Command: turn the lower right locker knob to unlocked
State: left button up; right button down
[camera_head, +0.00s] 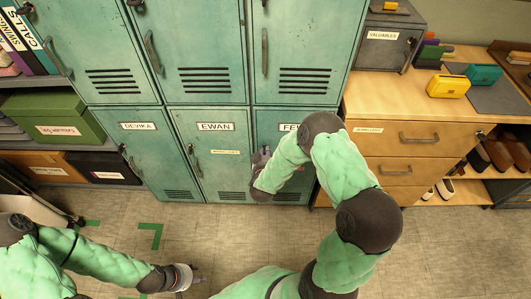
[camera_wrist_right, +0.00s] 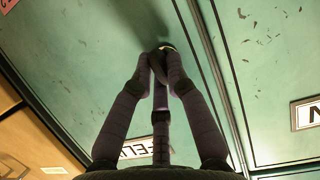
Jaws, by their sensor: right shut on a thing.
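The lower right locker (camera_head: 270,125) is a teal door whose label starts with "FE"; my right arm covers the rest of it. My right gripper (camera_head: 260,157) is at this door's left edge. In the right wrist view the gripper (camera_wrist_right: 161,60) has its fingers closed together on the dark locker knob (camera_wrist_right: 164,47), which shows a small bright spot at its top. The fingers hide most of the knob, so its turn position cannot be read. My left gripper (camera_head: 190,282) is low over the floor, away from the lockers, too small to judge.
The "EWAN" locker (camera_head: 205,160) and "DEVIKA" locker (camera_head: 145,155) stand to the left, all shut. A wooden drawer unit (camera_head: 400,135) with a yellow box (camera_head: 448,86) stands close on the right. A green box (camera_head: 55,120) sits on the left shelf. The floor in front is mostly free.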

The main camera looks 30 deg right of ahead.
jog(key=shift+a+n+g+h+p, duration=0.15)
jog(key=shift+n+g+h+p, duration=0.15)
jog(key=shift+n+h+p, duration=0.4)
jog(key=shift+w+a+n+g+h+p, duration=0.1)
jog(key=shift+n+g+h+p, duration=0.25)
jog(key=shift+n, duration=0.65)
jog(key=n+h, duration=0.2)
jog(key=n, duration=0.1)
jog(key=shift+w+a+f+p, duration=0.1)
jog(key=shift+a+p, duration=0.05)
jog(key=shift+p, duration=0.15)
jog(key=shift+w+a+f+n+h+b, duration=0.15)
jog(key=shift+n+h, duration=0.35)
jog(key=shift+n, duration=0.55)
jog(key=shift+s+d+n+h+b, duration=0.15)
jog(key=shift+n+h, duration=0.3)
jog(key=shift+n, duration=0.65)
jog(key=shift+w+a+f+n+h+b, duration=0.15)
jog(key=shift+n+h, duration=0.35)
jog(key=shift+n, duration=0.55)
jog(key=shift+r, duration=0.1)
jog(key=c, duration=1.2)
grip_release()
